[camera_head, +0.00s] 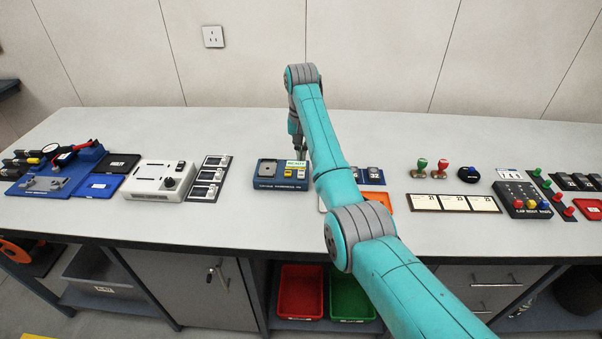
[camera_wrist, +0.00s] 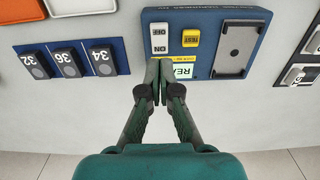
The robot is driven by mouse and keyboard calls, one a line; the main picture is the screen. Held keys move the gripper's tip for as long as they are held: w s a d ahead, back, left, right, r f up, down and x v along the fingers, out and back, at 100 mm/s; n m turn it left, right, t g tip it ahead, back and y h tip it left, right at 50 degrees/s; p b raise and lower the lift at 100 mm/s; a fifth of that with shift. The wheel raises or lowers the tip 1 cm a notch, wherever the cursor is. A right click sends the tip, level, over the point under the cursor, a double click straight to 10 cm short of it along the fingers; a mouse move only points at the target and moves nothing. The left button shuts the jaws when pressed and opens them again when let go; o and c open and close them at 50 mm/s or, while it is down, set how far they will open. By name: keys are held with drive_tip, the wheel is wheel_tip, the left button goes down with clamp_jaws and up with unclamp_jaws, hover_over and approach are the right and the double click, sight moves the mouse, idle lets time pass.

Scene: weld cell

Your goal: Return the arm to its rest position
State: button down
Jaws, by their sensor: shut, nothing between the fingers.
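My teal arm reaches out over the workbench in the head view. My gripper (camera_wrist: 164,72) points down, its fingers together and empty, in the wrist view. Its tips are over the edge of a blue tester box (camera_wrist: 216,17), by the green-and-white display reading "REA" (camera_wrist: 183,72). I cannot tell whether they touch it. The box has a white on/off switch, a yellow TEST button (camera_wrist: 191,38) and a grey empty recess (camera_wrist: 238,48). In the head view the same box (camera_head: 266,184) stands mid-bench, and the gripper is partly hidden behind my arm.
Beside the box is a blue rack (camera_wrist: 66,42) with tags 32, 36 and 34. To the left stand a white device (camera_head: 150,178) and a blue tool station (camera_head: 50,178). To the right are stamps (camera_head: 440,168), cards (camera_head: 455,203) and a button box (camera_head: 523,200). The wall is behind.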

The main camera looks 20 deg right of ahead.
drive_tip(key=shift+r, duration=1.15)
